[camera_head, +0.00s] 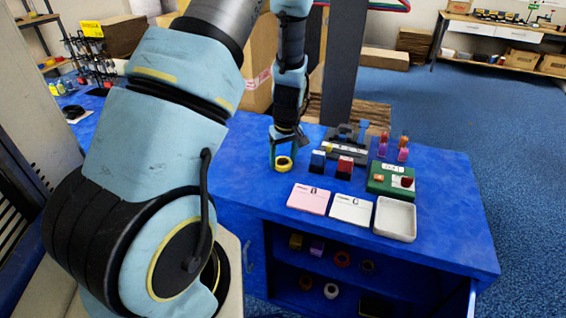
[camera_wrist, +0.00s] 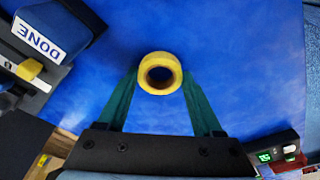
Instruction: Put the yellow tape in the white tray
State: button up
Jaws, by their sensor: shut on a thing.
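The yellow tape (camera_head: 284,168) is a small ring at the left part of the blue table. My gripper (camera_head: 283,154) points down over it, with its green fingers shut on the ring. In the wrist view, the tape (camera_wrist: 160,57) sits between the two fingertips (camera_wrist: 160,76), with its hole facing the camera. Whether it touches the table or hangs just above it, I cannot tell. The white tray (camera_head: 395,219) is shallow and looks empty. It lies near the table's front edge, to the right of my gripper.
An open shelf below holds several rolls.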

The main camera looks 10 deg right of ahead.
notch_tip(320, 180, up, 9)
jog(key=b, duration=0.1)
jog(key=m+h+p, duration=0.1)
jog(key=m+p, duration=0.3)
jog(key=m, duration=0.5)
send_over(394, 220)
jog(key=f, duration=0.9)
jog(key=shift+s+a, duration=0.15)
jog(key=shift+s, duration=0.1)
jog(key=o, duration=1.2)
jog(key=shift+f, duration=0.15)
jog(key=shift+c, duration=0.2)
